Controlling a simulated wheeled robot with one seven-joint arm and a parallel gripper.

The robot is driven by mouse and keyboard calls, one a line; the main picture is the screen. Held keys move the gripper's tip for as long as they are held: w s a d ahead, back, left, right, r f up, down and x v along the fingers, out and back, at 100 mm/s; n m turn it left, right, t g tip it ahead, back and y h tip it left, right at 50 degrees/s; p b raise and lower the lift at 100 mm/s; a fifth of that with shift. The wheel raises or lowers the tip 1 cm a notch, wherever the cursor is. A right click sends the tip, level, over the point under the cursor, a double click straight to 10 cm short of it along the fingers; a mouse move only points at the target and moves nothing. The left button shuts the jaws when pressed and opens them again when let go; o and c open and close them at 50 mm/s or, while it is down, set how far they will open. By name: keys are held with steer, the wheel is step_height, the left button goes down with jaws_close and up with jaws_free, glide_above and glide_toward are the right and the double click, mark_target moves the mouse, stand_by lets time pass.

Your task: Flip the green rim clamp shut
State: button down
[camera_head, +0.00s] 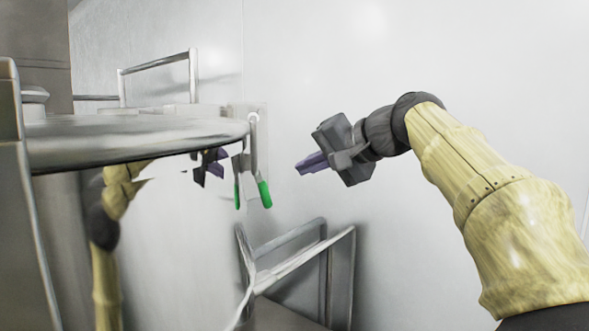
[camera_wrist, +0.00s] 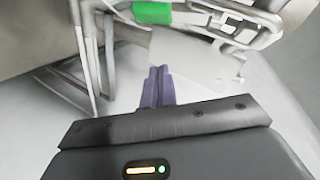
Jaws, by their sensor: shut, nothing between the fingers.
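The green rim clamp (camera_head: 264,194) hangs at the right edge of the steel vessel's rim, with green-tipped handles pointing down. In the wrist view a green grip (camera_wrist: 152,13) and its metal linkage show at the top. My gripper (camera_head: 299,167) is shut and empty, to the right of the clamp with a visible gap in the head view. Its purple fingers (camera_wrist: 157,88) are together in the wrist view, below the green grip in the picture. I cannot tell whether the clamp's latch is fully open.
The steel vessel (camera_head: 140,145) fills the left and mirrors my arm. A metal rail frame (camera_head: 300,262) stands below the clamp, and another rail (camera_head: 158,65) is behind the vessel. A plain pale wall is behind; space around my gripper looks clear.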

mark_target(262, 183)
steer(key=a+f, duration=0.2)
steer(key=shift+s+a+p, duration=0.35)
steer(key=shift+a+p, duration=0.05)
